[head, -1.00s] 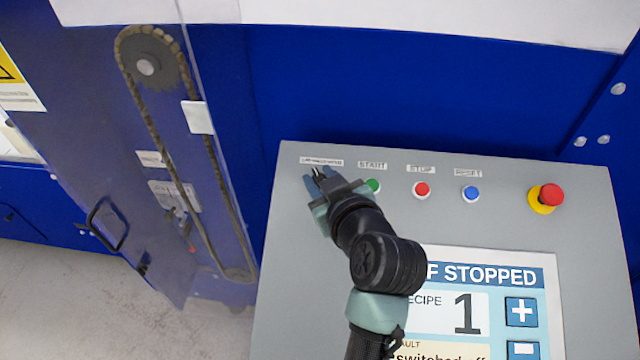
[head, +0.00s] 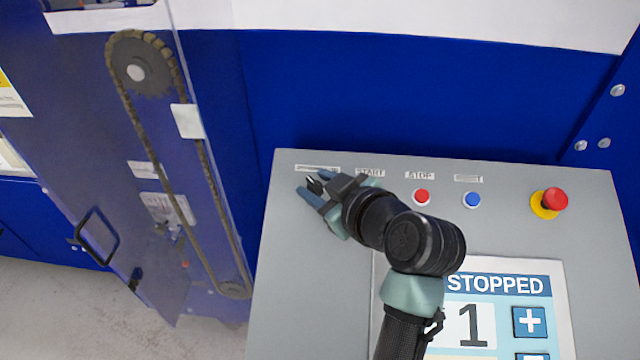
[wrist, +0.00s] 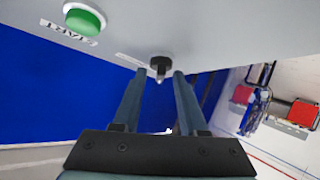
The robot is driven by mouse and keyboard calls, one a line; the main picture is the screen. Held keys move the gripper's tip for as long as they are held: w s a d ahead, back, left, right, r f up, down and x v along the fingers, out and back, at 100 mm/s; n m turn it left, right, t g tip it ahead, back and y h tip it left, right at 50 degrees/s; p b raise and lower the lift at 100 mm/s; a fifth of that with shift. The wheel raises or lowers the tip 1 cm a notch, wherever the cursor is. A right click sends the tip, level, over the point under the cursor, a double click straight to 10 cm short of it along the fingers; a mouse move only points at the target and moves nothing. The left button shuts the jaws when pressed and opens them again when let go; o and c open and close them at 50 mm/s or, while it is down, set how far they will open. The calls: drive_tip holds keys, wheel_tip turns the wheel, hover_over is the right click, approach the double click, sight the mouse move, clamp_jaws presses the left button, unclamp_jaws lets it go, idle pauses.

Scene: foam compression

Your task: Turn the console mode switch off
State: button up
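The mode switch is a small black knob (wrist: 160,66) on the grey console panel, under a small label at the panel's upper left. In the head view the dark knob (head: 314,186) shows between my fingertips, partly hidden by them. My gripper (head: 312,188) is open, its two blue-grey fingers pointing left over the panel. In the wrist view the fingertips (wrist: 159,74) stand apart on either side of the knob, with a gap showing. I cannot tell whether either finger touches it. The knob's exact setting is hard to read.
The green START button (wrist: 85,18) is close by, hidden by my gripper in the head view. The red STOP button (head: 422,196), blue button (head: 471,200) and red emergency stop (head: 554,201) lie to the right. The screen (head: 500,284) reads "STOPPED". A chain guard door stands left.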

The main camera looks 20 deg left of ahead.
drive_tip(key=b+v, duration=0.3)
drive_tip(key=v, duration=1)
drive_tip(key=w+d+r+m+t+h, duration=0.2)
drive_tip(key=r+m+t, duration=0.3)
drive_tip(key=r, duration=0.4)
drive_tip(key=w+d+r+m+t+h, duration=0.1)
drive_tip(key=w+r+m+t+h, duration=0.15)
drive_tip(key=r+t, duration=0.55)
drive_tip(key=s+d+r+m+t+h, duration=0.1)
drive_tip(key=s+r+m+t+h, duration=0.1)
drive_tip(key=r, duration=0.6)
drive_tip(key=s+d+r+m+t+h, duration=0.2)
drive_tip(key=s+r+m+t+h, duration=0.1)
drive_tip(key=s+r, duration=0.4)
drive_tip(key=shift+s+r+m+t, duration=0.3)
drive_tip(key=shift+r+m+t, duration=0.3)
drive_tip(key=shift+t, duration=0.2)
drive_tip(key=shift+h, duration=0.25)
